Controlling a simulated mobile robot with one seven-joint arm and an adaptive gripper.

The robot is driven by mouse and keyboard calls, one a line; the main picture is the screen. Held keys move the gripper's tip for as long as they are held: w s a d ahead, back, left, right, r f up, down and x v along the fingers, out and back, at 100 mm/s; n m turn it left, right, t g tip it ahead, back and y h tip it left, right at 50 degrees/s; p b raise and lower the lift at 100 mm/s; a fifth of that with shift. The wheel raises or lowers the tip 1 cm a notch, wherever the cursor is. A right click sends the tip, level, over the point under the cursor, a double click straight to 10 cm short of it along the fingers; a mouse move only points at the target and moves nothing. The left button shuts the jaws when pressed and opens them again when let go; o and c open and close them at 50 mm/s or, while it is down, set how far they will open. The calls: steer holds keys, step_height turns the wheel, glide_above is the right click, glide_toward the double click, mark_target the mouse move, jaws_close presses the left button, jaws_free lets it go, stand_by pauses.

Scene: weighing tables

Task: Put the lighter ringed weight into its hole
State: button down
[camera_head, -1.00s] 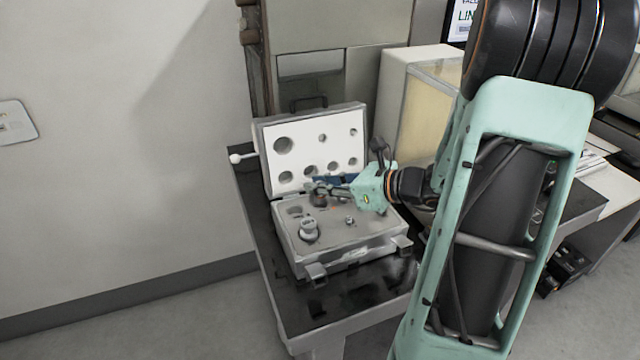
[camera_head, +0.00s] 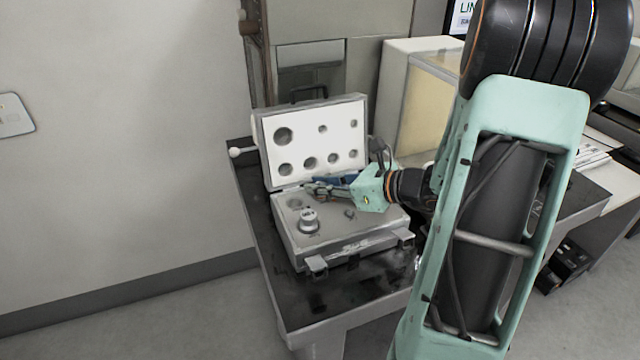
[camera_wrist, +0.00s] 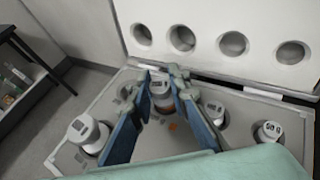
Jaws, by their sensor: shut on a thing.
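The open grey weight case (camera_head: 345,240) stands on the black table, with round holes in its base and white lid. My gripper (camera_head: 312,190) is low over the back of the base. In the wrist view, my gripper (camera_wrist: 161,76) is shut on a silver weight (camera_wrist: 160,98) with a reddish band low on it; whether its bottom touches the case is unclear. A large silver weight (camera_head: 308,222) stands at front left of the base, also in the wrist view (camera_wrist: 87,132). Smaller weights stand at right in the wrist view, one nearer (camera_wrist: 214,112) and one farther right (camera_wrist: 269,131).
The white lid (camera_head: 308,140) stands upright just behind my gripper. Two latches (camera_head: 316,264) stick out at the case front. A pale cabinet (camera_head: 400,90) stands behind my arm at right. The black table (camera_head: 330,300) is clear in front of the case.

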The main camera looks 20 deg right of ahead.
steer(key=shift+f, duration=0.25)
steer(key=c, duration=1.7)
jaws_free()
steer(key=shift+c, duration=0.2)
